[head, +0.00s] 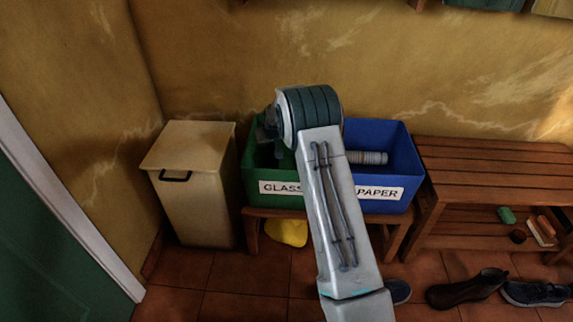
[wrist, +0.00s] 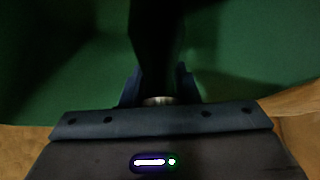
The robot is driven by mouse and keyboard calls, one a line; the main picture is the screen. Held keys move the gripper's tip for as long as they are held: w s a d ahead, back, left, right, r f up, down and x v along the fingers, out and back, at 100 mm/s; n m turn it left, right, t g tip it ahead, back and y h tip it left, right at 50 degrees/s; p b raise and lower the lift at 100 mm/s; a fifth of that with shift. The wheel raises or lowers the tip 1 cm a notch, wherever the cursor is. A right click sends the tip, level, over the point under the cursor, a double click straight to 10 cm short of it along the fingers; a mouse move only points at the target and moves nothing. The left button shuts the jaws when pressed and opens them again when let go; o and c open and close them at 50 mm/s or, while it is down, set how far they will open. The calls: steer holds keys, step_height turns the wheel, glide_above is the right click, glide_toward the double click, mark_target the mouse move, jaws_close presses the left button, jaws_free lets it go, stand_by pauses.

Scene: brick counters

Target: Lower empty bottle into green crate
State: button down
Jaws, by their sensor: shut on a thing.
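The green crate (head: 264,202), labelled GLASS, stands on a low wooden bench. My arm crosses in front of its right part. In the wrist view, a dark bottle (wrist: 157,45) is between the fingers of my gripper (wrist: 158,82), which is shut on it. The bottle points away from the wrist camera, and its far end is lost in shadow. Green crate walls (wrist: 70,65) surround the bottle in that view. I cannot tell whether the bottle touches the crate floor. In the head view my arm hides the bottle and fingers.
A blue crate (head: 390,150) labelled PAPER stands right beside the green one, with a ribbed grey roll (head: 366,157) in it. A beige lidded bin (head: 196,195) is at left. A slatted bench (head: 490,165) is at right, with shoes on the floor. A yellow thing (head: 286,232) lies below the crates.

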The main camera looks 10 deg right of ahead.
steer(key=c, duration=1)
jaws_free()
steer(key=shift+c, duration=0.2)
